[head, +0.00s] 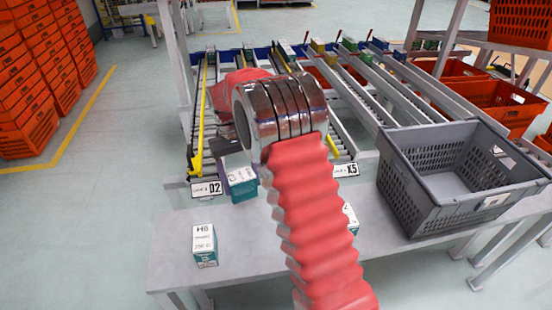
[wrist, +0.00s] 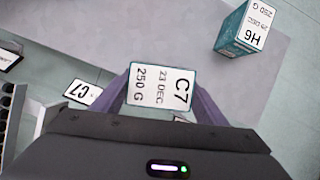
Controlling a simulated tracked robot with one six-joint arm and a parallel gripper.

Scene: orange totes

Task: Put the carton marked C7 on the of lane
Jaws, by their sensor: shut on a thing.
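The carton marked C7 (wrist: 160,88) is between the purple fingers of my gripper (wrist: 161,95) in the wrist view, its white label facing the camera. The gripper is shut on it. In the head view the held carton (head: 243,190) shows its teal side just right of the D2 lane sign (head: 206,189), above the table's back edge. In the head view my red arm hides the space between the D2 and K5 (head: 346,170) signs.
A carton marked H6 (head: 205,245) stands on the grey table (head: 260,250); it also shows in the wrist view (wrist: 243,30). Another carton (head: 350,218) is partly hidden by my arm. A grey crate (head: 408,205) stands at the table's right. Roller lanes run behind.

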